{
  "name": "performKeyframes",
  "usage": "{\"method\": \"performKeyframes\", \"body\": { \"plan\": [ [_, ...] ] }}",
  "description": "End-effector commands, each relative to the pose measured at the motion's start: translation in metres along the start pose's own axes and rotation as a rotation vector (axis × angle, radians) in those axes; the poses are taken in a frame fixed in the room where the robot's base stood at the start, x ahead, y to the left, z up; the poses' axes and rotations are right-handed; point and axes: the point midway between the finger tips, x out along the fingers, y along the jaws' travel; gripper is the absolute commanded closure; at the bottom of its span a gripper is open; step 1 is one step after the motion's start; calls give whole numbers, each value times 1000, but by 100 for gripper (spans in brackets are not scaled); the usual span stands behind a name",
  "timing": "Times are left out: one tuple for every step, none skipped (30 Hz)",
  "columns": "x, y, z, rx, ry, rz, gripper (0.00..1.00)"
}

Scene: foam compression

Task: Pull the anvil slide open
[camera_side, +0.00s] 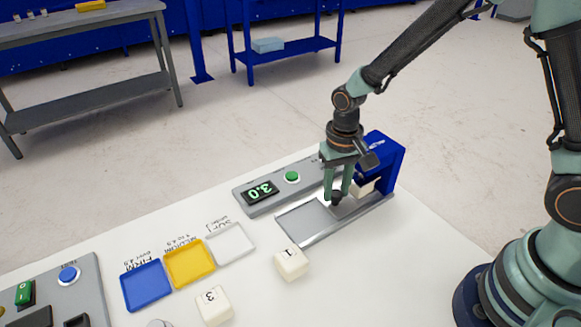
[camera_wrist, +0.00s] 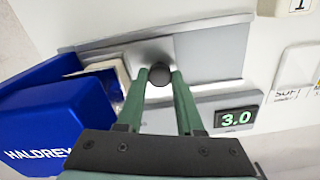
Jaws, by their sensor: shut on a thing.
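The anvil slide is a flat grey plate (camera_side: 312,220) in a metal track in front of the blue press (camera_side: 386,158). It also shows in the wrist view (camera_wrist: 203,50). A round black knob (camera_side: 336,197) stands on the slide, and in the wrist view (camera_wrist: 160,73) it sits between my fingertips. My gripper (camera_side: 338,188) is shut on this knob, pointing down. A pale foam block (camera_side: 363,187) sits at the press opening, partly hidden by the press and my gripper. The block's edge also shows in the wrist view (camera_wrist: 120,78).
A grey panel with a 3.0 display (camera_side: 261,191) and green button (camera_side: 292,177) lies behind the track. Blue (camera_side: 146,285), yellow (camera_side: 190,263) and white (camera_side: 231,242) trays stand left. Foam blocks marked 1 (camera_side: 291,264) and 3 (camera_side: 214,305) sit in front. The table's right front is clear.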

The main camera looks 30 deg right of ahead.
Motion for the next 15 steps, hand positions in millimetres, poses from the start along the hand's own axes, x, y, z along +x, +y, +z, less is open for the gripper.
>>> {"method": "performKeyframes", "body": {
  "plan": [
    [-1,0,0,0,-1,0,100],
    [-1,-1,0,-1,-1,0,100],
    [-1,-4,1,-2,-1,0,100],
    [-1,-8,2,-4,0,0,100],
    [-1,-12,3,-6,0,0,100],
    [-1,-20,5,-7,-1,0,100],
    [-1,-27,7,-8,0,0,100],
    [-1,-34,8,-9,0,0,100],
    [-1,-44,11,-9,0,0,100],
    [-1,-51,13,-10,0,0,100],
    [-1,-58,15,-9,1,0,100],
    [-1,-67,17,-8,0,0,100],
    [-1,-73,19,-8,1,-1,100],
    [-1,-78,20,-7,1,-1,100],
    [-1,-84,22,-6,1,-1,100]
  ]
}}
